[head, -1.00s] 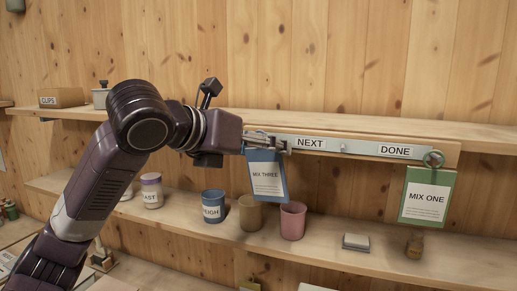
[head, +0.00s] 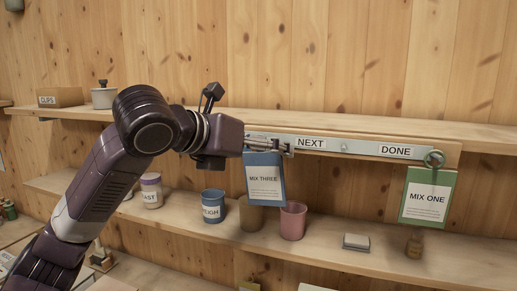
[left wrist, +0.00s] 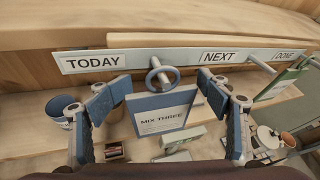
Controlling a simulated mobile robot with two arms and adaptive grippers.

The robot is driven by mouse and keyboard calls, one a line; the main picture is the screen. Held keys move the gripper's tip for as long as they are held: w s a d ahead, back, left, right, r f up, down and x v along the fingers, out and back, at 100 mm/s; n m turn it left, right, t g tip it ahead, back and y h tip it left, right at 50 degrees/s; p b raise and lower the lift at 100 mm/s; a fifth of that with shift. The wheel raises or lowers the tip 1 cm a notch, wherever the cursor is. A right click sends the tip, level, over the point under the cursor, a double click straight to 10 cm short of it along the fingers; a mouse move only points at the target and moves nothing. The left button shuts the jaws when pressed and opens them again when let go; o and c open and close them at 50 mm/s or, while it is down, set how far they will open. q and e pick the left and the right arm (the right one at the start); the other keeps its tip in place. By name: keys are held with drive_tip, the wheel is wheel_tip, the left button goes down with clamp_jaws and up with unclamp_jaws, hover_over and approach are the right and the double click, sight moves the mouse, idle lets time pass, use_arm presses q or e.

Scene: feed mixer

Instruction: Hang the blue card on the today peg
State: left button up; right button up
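The blue card (head: 264,182), marked MIX THREE, hangs below the rail. In the left wrist view the card (left wrist: 162,110) hangs from a ring (left wrist: 160,79). The ring appears to be around the today peg (left wrist: 172,71), just right of the TODAY label (left wrist: 93,61). My left gripper (head: 282,147) is at the rail's left part and hides the TODAY label in the head view. In the left wrist view its fingers (left wrist: 159,91) are spread wide, one on each side of the ring and card, with gaps between. My right gripper is in neither view.
The NEXT peg (head: 343,147) is bare. A green MIX ONE card (head: 428,197) hangs by its ring at the DONE label (head: 395,151).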

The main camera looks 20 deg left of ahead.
use_arm(q)
drive_tip(key=shift+o, duration=1.3)
drive_tip(key=shift+w+d+f, duration=0.15)
drive_tip(key=shift+w, duration=0.2)
drive_tip(key=shift+o, duration=0.2)
drive_tip(key=shift+w+d, duration=0.15)
drive_tip(key=shift+w, duration=0.15)
drive_tip(key=v, duration=1.3)
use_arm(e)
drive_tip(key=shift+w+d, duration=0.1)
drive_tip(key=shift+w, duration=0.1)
use_arm(q)
drive_tip(key=shift+f, duration=0.1)
